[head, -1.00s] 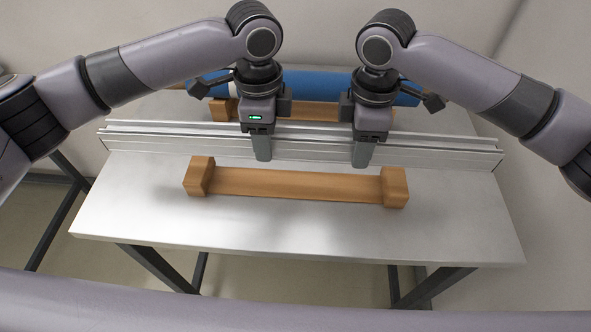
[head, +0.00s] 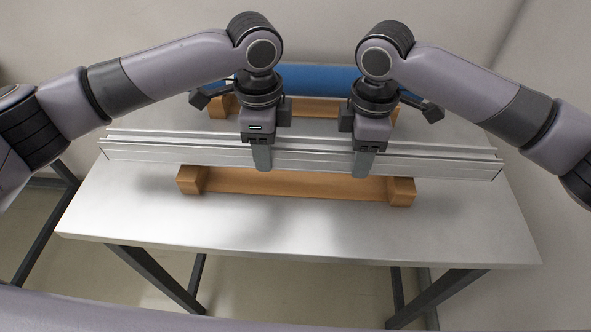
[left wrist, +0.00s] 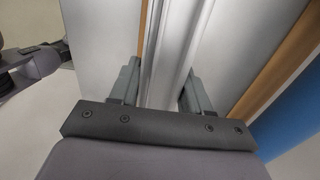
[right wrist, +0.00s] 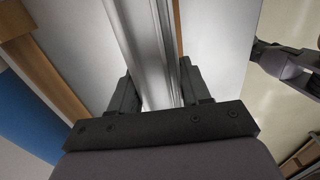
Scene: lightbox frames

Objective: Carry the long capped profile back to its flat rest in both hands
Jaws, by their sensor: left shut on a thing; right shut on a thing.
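The long silver profile (head: 312,160) spans nearly the width of the table and looks level; its end caps are too small to make out. My left gripper (head: 262,158) and my right gripper (head: 364,162) are shut on it, either side of its middle. In the left wrist view the profile (left wrist: 178,50) runs between the fingers; in the right wrist view it (right wrist: 143,45) does too. A wooden rest (head: 300,185) with raised end blocks lies at the front, empty, its far edge hidden behind the profile. I cannot tell the gap between them.
A second wooden rest (head: 312,108) stands behind the profile, with a blue cylinder (head: 318,78) at it, partly hidden by my arms. The metal table (head: 300,232) is bare in front of the front rest and at both sides. Walls stand behind and at right.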

